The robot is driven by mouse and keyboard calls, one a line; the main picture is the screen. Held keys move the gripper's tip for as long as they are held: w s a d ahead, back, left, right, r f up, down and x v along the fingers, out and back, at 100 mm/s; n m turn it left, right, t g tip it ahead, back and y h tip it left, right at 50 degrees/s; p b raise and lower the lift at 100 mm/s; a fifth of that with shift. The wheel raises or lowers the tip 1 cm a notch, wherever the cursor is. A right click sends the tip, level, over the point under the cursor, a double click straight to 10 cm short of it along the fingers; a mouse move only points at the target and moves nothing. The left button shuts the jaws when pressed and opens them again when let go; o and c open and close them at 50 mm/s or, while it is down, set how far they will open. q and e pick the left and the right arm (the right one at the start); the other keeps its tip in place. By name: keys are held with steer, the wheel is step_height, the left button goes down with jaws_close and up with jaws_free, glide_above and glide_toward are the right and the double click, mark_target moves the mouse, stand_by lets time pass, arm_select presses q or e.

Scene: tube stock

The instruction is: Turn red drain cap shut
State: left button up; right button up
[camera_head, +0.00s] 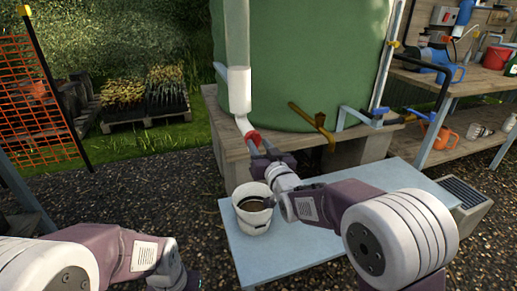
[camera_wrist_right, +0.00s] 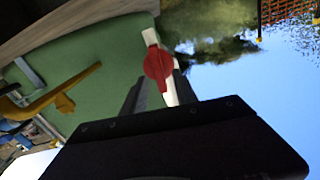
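The red drain cap (camera_head: 253,136) sits at the lower end of a white downpipe (camera_head: 240,90) beside the green tank (camera_head: 300,60). In the right wrist view the cap (camera_wrist_right: 158,65) shows a round face with a grip tab towards my gripper. My right gripper (camera_head: 262,148) reaches up to the cap from below. Its two fingers (camera_wrist_right: 160,88) stand apart, one on each side of the red tab, and I see no clear contact. A white bucket (camera_head: 253,222) with dark contents stands below. My left arm shows at the lower left, its fingers out of frame.
The bucket stands on a pale blue-grey table (camera_head: 290,250). A yellow-brown tap (camera_head: 313,122) sticks out of the tank to the right of the cap. A wooden workbench (camera_head: 470,80) with tools and cans stands at right. Gravel lies open at left.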

steer(key=shift+w+a, duration=0.2)
steer(key=shift+w, duration=0.4)
jaws_close()
steer(key=shift+m, duration=0.3)
steer(key=m, duration=0.3)
steer(key=shift+d+m+b, duration=0.25)
steer(key=shift+m+b, duration=0.05)
steer(key=shift+w+d+f+m, duration=0.1)
steer(key=shift+f+m, duration=0.1)
steer(key=shift+m, duration=1.8)
steer(key=shift+d+f+m, duration=0.1)
steer(key=shift+f+m, duration=0.1)
steer(key=shift+m, duration=1.8)
steer(key=shift+w+d+f+m, duration=0.1)
steer(key=shift+f+m, duration=0.1)
steer(key=shift+m, duration=2.1)
